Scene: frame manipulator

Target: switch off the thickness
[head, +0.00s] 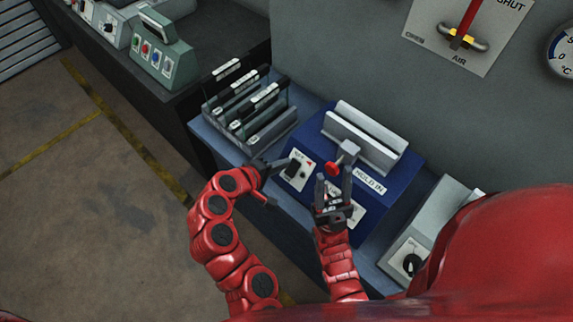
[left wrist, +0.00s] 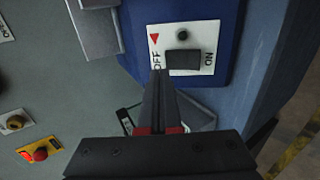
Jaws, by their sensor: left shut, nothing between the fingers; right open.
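A blue device (head: 318,128) with a silver slotted block on top and a "HOLD IN" label stands on the bench. A white switch plate (head: 297,170) is on its front; it also shows in the left wrist view (left wrist: 207,37), with OFF and ON marks, a red triangle and a round dark spot. Its black switch (left wrist: 184,59) lies between the marks. My left gripper (head: 281,164) is shut and empty beside the plate; its fingertips (left wrist: 160,74) appear at the switch's OFF end, contact unclear. My right gripper (head: 334,183) is open below a red knob (head: 333,167).
A rack of dark upright plates (head: 245,105) stands left of the blue device. A green case (head: 163,60) is further left. A grey box with a black dial (head: 412,263) is at the right. A wall panel with a red lever (head: 465,25) is above. Floor is open at left.

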